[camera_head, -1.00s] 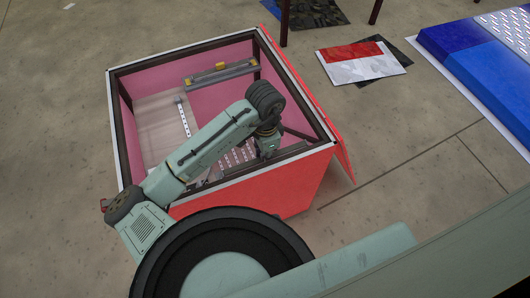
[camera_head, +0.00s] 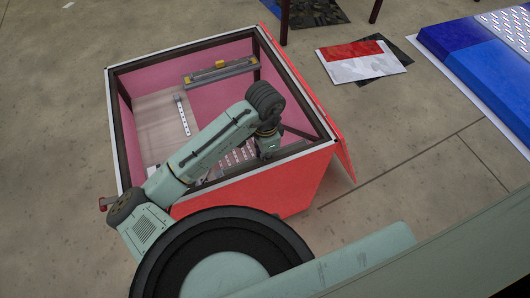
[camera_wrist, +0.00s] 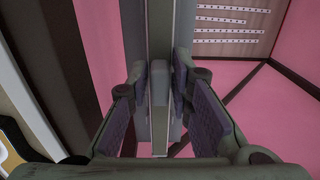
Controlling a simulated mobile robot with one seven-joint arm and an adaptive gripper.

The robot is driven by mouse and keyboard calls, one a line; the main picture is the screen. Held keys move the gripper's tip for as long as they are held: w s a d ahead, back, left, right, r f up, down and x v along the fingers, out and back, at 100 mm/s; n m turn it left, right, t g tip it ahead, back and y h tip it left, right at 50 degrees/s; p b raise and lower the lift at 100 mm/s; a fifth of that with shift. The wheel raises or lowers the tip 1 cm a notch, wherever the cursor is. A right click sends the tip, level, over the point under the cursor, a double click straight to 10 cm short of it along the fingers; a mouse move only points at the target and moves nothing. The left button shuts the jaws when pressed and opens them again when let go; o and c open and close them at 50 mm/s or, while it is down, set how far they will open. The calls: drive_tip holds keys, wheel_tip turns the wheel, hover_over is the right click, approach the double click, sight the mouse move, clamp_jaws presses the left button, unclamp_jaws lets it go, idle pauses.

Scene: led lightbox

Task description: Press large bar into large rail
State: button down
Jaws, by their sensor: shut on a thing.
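My gripper (camera_wrist: 161,84) is shut on a long grey bar (camera_wrist: 160,135) that runs lengthwise through the wrist view. Paler grey strips, which look like a large rail (camera_wrist: 132,28), run along the bar. I cannot tell whether the bar is seated in the rail, as the fingers hide part of the contact. In the head view my gripper (camera_head: 267,147) is low inside the near right of the open box (camera_head: 318,190), by its near wall. My arm hides much of the bar there.
A grey beam with yellow blocks (camera_head: 220,72) spans the box's far side. White LED strips (camera_head: 183,115) lie on the box's floor panel. The dark frame and walls surround my gripper closely. Flat panels (camera_head: 362,62) and a blue block (camera_head: 470,50) lie on the floor at right.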

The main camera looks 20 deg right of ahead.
drive_tip(key=shift+f+b, duration=0.6)
drive_tip(key=shift+f, duration=0.3)
drive_tip(key=c, duration=1.4)
unclamp_jaws()
drive_tip(key=shift+o, duration=0.2)
wheel_tip(320, 180, up, 8)
drive_tip(key=p, duration=0.6)
drive_tip(key=shift+r+p, duration=0.1)
drive_tip(key=shift+p, duration=0.3)
